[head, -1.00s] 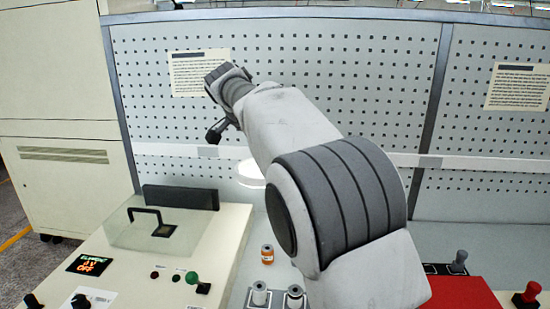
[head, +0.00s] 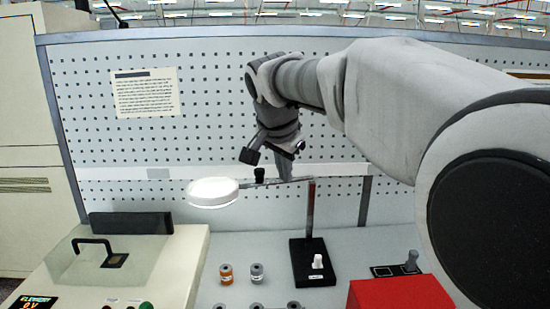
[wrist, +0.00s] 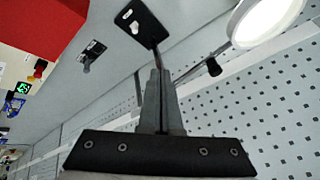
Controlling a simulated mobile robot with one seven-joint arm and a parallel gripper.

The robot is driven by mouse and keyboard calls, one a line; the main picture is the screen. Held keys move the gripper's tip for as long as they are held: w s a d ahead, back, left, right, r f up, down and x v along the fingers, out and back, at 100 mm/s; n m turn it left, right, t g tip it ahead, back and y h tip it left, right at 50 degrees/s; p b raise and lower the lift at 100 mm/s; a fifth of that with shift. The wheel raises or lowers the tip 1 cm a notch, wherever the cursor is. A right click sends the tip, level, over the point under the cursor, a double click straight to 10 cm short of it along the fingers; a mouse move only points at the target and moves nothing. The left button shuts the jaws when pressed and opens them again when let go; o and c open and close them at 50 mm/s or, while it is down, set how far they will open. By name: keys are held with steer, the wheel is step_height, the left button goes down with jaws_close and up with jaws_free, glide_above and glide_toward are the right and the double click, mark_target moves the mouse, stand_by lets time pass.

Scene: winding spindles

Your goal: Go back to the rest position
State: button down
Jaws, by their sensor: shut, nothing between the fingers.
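My gripper (head: 286,168) hangs at the end of my raised arm in the head view, pointing down in front of the perforated back panel. It is above the bench and near the arm of the lamp stand; the head view does not make clear how far apart they are. In the wrist view my gripper (wrist: 160,72) has its two fingers together, with nothing between them.
A lit round lamp (head: 213,192) sits left of my gripper. Its stand (head: 312,275) has a black base carrying a white piece. An orange spool (head: 227,274) and a grey spool (head: 257,274) stand on the bench. A red box (head: 400,292) is at right.

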steer(key=s+d+f+n+y, duration=0.1)
steer(key=s+d+f+n, duration=0.1)
steer(key=s+d, duration=0.45)
steer(key=s+d+f+n, duration=0.1)
steer(key=s+d+n, duration=0.15)
steer(key=s, duration=0.65)
steer(key=s+d+f+n, duration=0.35)
steer(key=s+f, duration=0.45)
steer(key=s, duration=0.4)
steer(key=w+a+r+m+y+p, duration=0.2)
steer(key=w+a+r+m, duration=0.1)
steer(key=w+a, duration=0.25)
steer(key=w+a+r+m+y+p, duration=0.2)
steer(key=w+a+r+p, duration=0.15)
steer(key=w, duration=0.35)
steer(key=m+t+y+p, duration=0.1)
steer(key=m+t, duration=0.1)
steer(key=m, duration=0.5)
glide_toward(227, 199)
step_height(227, 199, down, 4)
steer(key=w+a, duration=0.1)
steer(key=w, duration=0.1)
steer(key=shift+w+a+f, duration=0.2)
steer(key=shift+w+a, duration=0.3)
steer(key=shift+w, duration=0.35)
